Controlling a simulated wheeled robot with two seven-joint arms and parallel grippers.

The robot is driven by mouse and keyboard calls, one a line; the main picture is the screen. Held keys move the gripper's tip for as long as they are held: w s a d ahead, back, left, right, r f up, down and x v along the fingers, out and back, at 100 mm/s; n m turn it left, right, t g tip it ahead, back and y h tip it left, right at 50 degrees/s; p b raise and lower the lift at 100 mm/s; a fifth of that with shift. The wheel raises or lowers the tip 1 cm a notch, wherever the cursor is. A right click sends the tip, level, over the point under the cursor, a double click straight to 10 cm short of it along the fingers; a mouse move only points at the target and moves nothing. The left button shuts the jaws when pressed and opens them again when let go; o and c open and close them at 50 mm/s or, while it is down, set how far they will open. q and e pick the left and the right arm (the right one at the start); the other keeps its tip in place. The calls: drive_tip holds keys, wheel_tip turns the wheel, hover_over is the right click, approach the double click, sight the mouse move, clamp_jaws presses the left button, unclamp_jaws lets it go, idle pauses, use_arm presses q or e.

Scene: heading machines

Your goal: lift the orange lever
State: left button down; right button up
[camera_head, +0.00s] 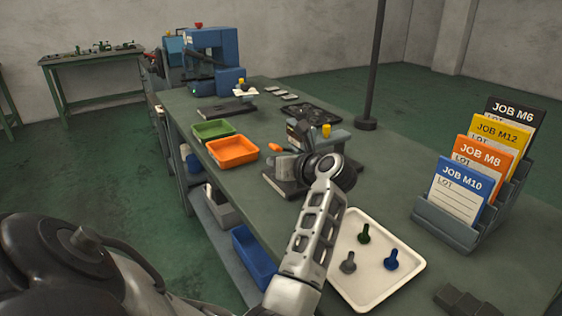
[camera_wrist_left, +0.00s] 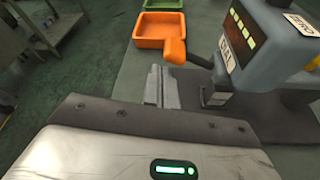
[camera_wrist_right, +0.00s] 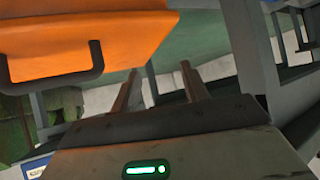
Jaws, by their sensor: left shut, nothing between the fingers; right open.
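The orange lever (camera_head: 274,147) sticks out to the left from a small grey-blue machine (camera_head: 334,138) on the bench. In the left wrist view its orange knob (camera_wrist_left: 175,51) is close ahead, with the machine (camera_wrist_left: 262,50) to its right. My left gripper (camera_wrist_left: 158,76) is shut and empty. Its fingertips appear just below and slightly left of the knob; I cannot tell whether they touch it. In the head view my left wrist hides part of the machine's base. My right gripper (camera_wrist_right: 160,84) is open and empty, seen only in its wrist view.
Green (camera_head: 213,130) and orange (camera_head: 232,151) trays lie beyond the lever. A white tray (camera_head: 405,262) with bolts and a job-card rack (camera_head: 445,224) stand to the right. In the right wrist view an orange panel with a dark handle (camera_wrist_right: 62,66) is near my fingers.

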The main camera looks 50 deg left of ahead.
use_arm(q)
drive_tip(key=shift+r+p, duration=0.45)
drive_tip(key=shift+r, duration=0.4)
